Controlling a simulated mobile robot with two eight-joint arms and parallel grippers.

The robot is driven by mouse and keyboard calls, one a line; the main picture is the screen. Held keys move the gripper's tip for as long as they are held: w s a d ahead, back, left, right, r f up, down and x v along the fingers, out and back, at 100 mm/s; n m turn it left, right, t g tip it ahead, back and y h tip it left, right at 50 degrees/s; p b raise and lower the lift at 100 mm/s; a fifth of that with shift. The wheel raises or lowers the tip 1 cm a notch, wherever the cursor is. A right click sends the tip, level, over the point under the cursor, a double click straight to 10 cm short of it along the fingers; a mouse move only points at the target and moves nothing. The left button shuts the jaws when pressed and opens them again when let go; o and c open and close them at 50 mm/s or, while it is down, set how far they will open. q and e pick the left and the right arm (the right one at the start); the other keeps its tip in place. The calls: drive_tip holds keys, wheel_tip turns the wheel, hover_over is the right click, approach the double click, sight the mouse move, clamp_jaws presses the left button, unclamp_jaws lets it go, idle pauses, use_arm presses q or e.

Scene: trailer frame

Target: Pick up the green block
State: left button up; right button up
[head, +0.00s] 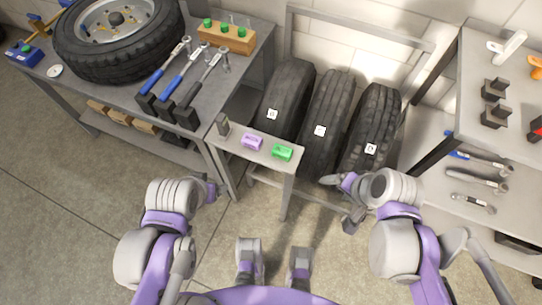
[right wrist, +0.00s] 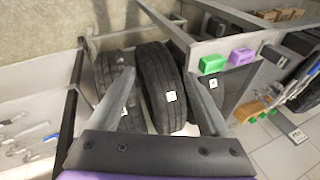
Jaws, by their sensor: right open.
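The green block (head: 282,152) lies on a small grey stand (head: 262,158), near its right end. It also shows in the right wrist view (right wrist: 212,64), beyond and to the right of the fingers. A purple block (head: 252,142) lies just left of it. My right gripper (head: 338,198) is open and empty, to the right of and nearer than the green block, in front of the tires. Its two fingers stand wide apart in the right wrist view (right wrist: 159,74). My left gripper (head: 211,191) is in front of the stand's left side; its jaws are not clear.
A dark block (head: 223,125) stands at the stand's left end. Tires (head: 325,125) stand in a rack behind and right of it. A workbench (head: 225,85) with a wheel and tools is at left. Shelves (head: 438,148) are at right. Floor between is clear.

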drive_tip(key=w+a+f+m+y+b, duration=0.4)
drive_tip(key=f+m, duration=0.1)
drive_tip(key=m, duration=0.1)
drive_tip(key=m+y+b, duration=0.6)
drive_tip(key=m+b, duration=0.1)
drive_tip(key=m, duration=0.3)
approach(288, 152)
drive_tip(key=a, duration=0.2)
drive_tip(key=x, duration=0.5)
drive_tip(key=shift+w+d+f, duration=0.2)
drive_tip(key=shift+w+f, duration=0.05)
drive_tip(key=shift+b+x, duration=1)
drive_tip(key=shift+x, duration=1.7)
use_arm(q)
wheel_tip(288, 152, down, 17)
drive_tip(key=shift+w+a+g, duration=0.15)
drive_tip(key=shift+w+g, duration=0.15)
drive_tip(key=shift+w, duration=0.05)
use_arm(e)
drive_tip(key=shift+f, duration=0.1)
use_arm(q)
drive_tip(key=shift+r, duration=0.1)
use_arm(e)
drive_tip(key=shift+c, duration=0.3)
clamp_jaws()
